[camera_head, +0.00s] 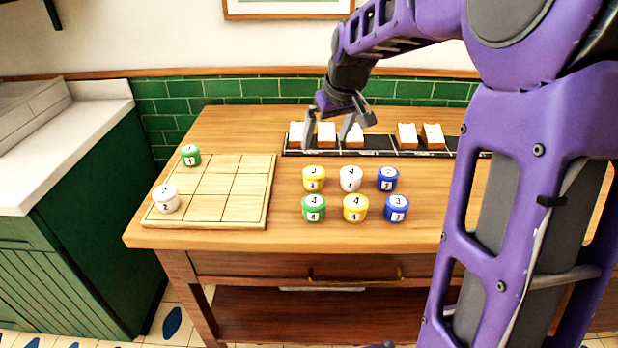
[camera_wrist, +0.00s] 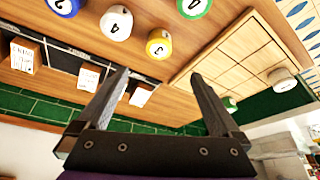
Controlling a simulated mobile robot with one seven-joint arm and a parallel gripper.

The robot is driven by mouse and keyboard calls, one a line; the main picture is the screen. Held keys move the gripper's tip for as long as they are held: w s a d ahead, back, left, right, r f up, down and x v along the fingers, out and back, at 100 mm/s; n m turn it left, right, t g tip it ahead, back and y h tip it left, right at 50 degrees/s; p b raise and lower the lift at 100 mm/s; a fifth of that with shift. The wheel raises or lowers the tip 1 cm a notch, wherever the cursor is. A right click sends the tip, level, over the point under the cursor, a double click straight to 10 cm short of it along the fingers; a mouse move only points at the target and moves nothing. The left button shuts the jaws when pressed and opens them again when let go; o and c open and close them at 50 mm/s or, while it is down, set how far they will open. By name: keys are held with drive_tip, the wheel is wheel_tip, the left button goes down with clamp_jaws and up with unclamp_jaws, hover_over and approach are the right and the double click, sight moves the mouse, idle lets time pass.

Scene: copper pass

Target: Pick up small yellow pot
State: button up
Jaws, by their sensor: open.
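Two yellow pots stand on the wooden table. The back yellow pot (camera_head: 314,178) is at the left of the back row and looks slightly smaller; the front yellow pot (camera_head: 355,208) is in the middle of the front row. In the wrist view one yellow pot (camera_wrist: 159,44) with a 3 on its lid shows beyond the fingers. My gripper (camera_head: 326,142) is open and empty above the black rack, behind the pots and apart from them. Its two spread fingers show in the wrist view (camera_wrist: 159,76).
White pot (camera_head: 350,178), blue pots (camera_head: 388,179) (camera_head: 396,208) and green pot (camera_head: 313,208) stand close around the yellow ones. A wooden grid board (camera_head: 222,190) at left holds a green and a white pot. White cards stand in the black rack (camera_head: 380,152).

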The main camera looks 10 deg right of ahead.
sight(316, 173)
drive_tip(key=b+x, duration=0.1)
drive_tip(key=x, duration=1.2)
drive_tip(key=b+x, duration=0.1)
drive_tip(key=x, duration=0.1)
drive_tip(key=shift+s+d+f, duration=0.15)
drive_tip(key=shift+s, duration=0.05)
drive_tip(key=shift+w+f, duration=0.25)
drive_tip(key=shift+f, duration=0.15)
drive_tip(key=shift+c, duration=0.3)
drive_tip(key=c, duration=1.5)
drive_tip(key=shift+r, duration=0.15)
